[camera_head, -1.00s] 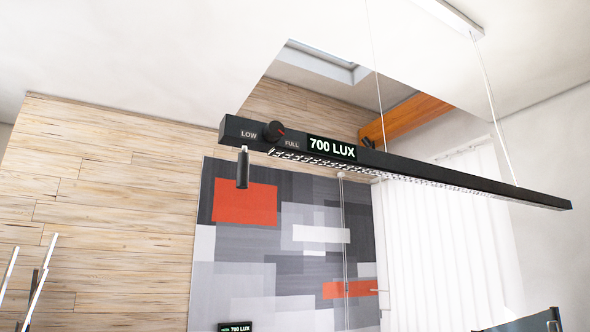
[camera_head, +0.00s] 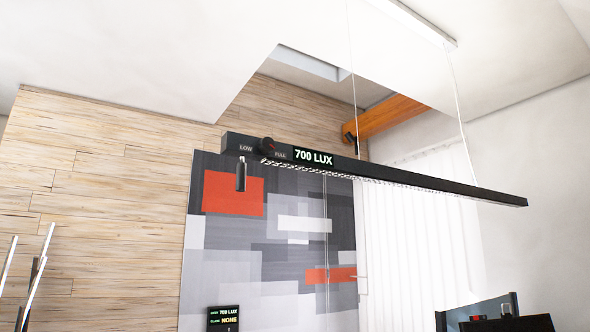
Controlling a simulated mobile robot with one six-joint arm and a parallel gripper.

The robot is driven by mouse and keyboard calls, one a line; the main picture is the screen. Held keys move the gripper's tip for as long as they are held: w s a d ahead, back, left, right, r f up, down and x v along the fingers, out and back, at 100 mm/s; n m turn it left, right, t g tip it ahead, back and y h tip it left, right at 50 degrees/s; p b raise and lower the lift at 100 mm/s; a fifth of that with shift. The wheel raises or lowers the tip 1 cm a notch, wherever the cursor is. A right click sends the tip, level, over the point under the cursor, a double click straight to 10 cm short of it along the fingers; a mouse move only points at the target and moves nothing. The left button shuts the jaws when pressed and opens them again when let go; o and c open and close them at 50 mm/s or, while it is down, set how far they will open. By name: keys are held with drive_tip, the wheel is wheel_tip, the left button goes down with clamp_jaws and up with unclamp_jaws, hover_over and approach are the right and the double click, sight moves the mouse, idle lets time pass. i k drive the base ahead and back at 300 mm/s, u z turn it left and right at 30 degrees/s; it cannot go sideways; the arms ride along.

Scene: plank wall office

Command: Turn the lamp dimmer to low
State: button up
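The lamp is a long black bar (camera_head: 430,184) hung from the ceiling on thin wires. Its dimmer knob (camera_head: 267,146) is a round black dial near the bar's left end, between the labels LOW and FULL. The knob's pointer is too small to read surely. The lit display (camera_head: 313,157) beside it reads 700 LUX. A small dark cylinder (camera_head: 241,175) hangs below the bar's left end. My gripper is not in this view.
A small dark panel (camera_head: 223,318) at the bottom reads 700 LUX and NONE. Thin metallic rods (camera_head: 34,280) stand at lower left. Dark equipment (camera_head: 485,315) shows at lower right. Behind are a plank wall (camera_head: 100,200) and a patterned grey-and-red panel (camera_head: 270,250).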

sight(266, 145)
drive_tip(key=z, duration=1.65)
drive_tip(key=k, duration=0.8)
drive_tip(key=u, duration=1.1)
drive_tip(key=i, duration=1)
drive_tip(key=u, duration=0.05)
